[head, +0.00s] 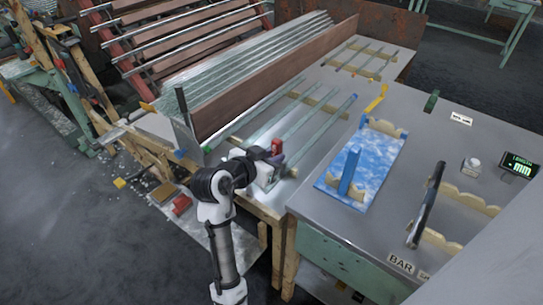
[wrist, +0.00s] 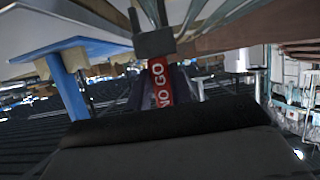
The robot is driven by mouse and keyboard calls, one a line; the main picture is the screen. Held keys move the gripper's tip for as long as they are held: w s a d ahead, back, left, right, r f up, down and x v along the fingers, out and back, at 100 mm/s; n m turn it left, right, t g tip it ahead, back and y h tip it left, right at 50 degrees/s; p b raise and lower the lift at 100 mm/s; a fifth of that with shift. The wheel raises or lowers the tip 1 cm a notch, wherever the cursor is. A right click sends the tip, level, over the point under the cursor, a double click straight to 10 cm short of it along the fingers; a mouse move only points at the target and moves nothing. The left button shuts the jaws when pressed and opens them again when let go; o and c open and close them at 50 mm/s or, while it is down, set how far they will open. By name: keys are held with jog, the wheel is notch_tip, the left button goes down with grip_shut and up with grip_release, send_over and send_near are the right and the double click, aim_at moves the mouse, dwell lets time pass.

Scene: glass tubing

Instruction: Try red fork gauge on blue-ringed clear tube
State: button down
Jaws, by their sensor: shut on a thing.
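My gripper (head: 270,164) is shut on the red fork gauge (head: 277,147), at the front left edge of the metal bench. In the wrist view the red handle of the gauge (wrist: 159,82) reads "NO GO", and its grey fork head points away from my gripper. The fork looks empty, though its prongs are partly cut off by the frame edge. Several clear tubes lie across wooden strips beyond my gripper. One tube (head: 318,126) has a blue mark (head: 354,97) at its far end. My arm hides part of the near tube ends.
A brown board (head: 275,80) stands upright left of the tubes. To the right are a blue cloud-patterned mat (head: 382,155) with wooden cradles and a blue upright piece (head: 349,172), a dark bar (head: 426,205) on cradles, and a "LENGTH mm" display (head: 519,165). Bare grey bench lies between.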

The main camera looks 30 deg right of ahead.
jog(key=shift+f+b, duration=0.45)
jog(key=shift+f, duration=0.25)
dwell(0.4)
jog(key=shift+r, duration=0.15)
dwell(0.8)
notch_tip(320, 180, up, 7)
jog(key=p, duration=0.6)
dwell(0.9)
